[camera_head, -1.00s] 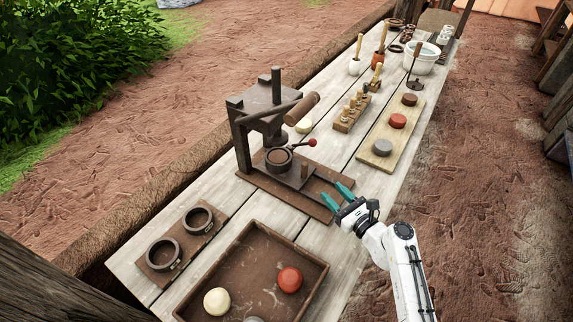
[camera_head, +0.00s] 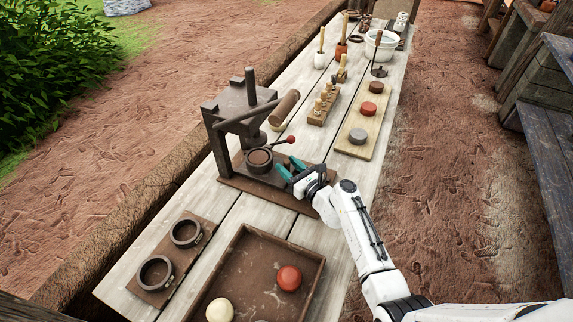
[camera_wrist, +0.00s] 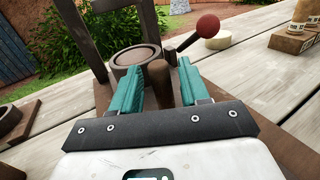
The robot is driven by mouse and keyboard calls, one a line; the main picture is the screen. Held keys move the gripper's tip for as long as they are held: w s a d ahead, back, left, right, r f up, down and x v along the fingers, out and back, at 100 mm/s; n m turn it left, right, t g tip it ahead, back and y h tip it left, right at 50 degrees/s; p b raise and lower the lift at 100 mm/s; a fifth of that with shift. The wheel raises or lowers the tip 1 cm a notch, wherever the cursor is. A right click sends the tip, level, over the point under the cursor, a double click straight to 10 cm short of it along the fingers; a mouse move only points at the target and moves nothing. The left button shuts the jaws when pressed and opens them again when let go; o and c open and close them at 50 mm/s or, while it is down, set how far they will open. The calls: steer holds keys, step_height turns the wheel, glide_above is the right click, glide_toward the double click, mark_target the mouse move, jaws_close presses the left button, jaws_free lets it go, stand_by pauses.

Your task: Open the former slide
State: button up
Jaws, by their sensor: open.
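The dark press (camera_head: 245,110) stands on a brown base on the table. Its round former cup (camera_head: 259,158) sits low under the press head and looks filled with brown material; it also shows in the wrist view (camera_wrist: 135,57). A brown upright peg (camera_wrist: 160,82) stands on the near side of the cup, apparently the slide's handle. My gripper (camera_head: 287,166) is open over the press base. In the wrist view, its teal fingers (camera_wrist: 161,72) lie either side of the peg, with no clear grip on it. The slide's rails are mostly hidden by my gripper.
A red-knobbed lever (camera_wrist: 207,27) sticks out beside the cup, just beyond the right finger. A tray (camera_head: 250,273) with red and cream balls lies in front, and a board with two rings (camera_head: 160,258) lies to its left. Stamps (camera_head: 322,108) and a board with discs (camera_head: 374,130) stand farther back.

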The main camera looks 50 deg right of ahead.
steer(key=shift+w+d, duration=0.1)
steer(key=shift+w, duration=0.5)
jaws_close()
